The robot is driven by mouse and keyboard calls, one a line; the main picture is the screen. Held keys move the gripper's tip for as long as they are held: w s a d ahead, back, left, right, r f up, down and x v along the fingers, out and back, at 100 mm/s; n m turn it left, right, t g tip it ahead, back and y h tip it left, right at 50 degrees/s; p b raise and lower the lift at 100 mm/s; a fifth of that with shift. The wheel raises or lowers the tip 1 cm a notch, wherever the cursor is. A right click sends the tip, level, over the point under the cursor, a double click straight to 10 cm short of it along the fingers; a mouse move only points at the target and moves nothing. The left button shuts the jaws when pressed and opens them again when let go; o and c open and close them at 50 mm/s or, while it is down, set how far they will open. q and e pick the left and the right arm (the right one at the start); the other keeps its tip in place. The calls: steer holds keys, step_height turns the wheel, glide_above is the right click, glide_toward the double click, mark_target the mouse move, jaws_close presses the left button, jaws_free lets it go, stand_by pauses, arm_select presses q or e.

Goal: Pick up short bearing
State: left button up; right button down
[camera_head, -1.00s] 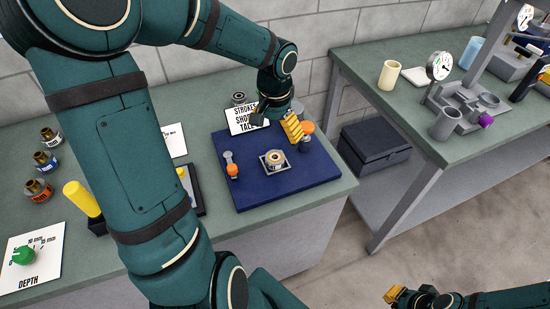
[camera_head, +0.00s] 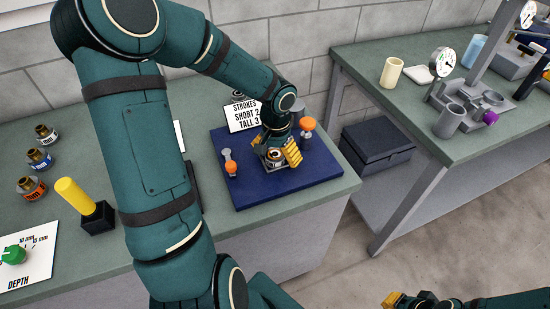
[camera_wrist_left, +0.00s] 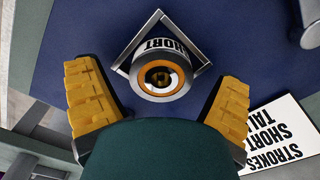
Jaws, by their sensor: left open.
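The short bearing (camera_head: 274,154) is a small cylinder with a white label reading SHORT and an orange ring around a dark bore. It sits in a square metal holder (camera_wrist_left: 123,66) on the blue mat (camera_head: 246,197). In the left wrist view the bearing (camera_wrist_left: 160,73) stands between my yellow fingers. My left gripper (camera_head: 276,150) is open, pointing down over it, with a gap on both sides in the wrist view (camera_wrist_left: 157,80). My arm partly hides the bearing in the head view. My right gripper (camera_head: 395,299) is at the bottom right edge, away from the bench.
Orange-topped posts (camera_head: 308,125) and (camera_head: 231,166) stand on the mat on either side. A STROKES sign (camera_head: 243,116) stands behind. A second bench (camera_head: 440,130) with a gauge is at right.

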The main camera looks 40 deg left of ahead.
arm_select(q)
steer(key=c, duration=1.4)
steer(key=shift+r, duration=0.1)
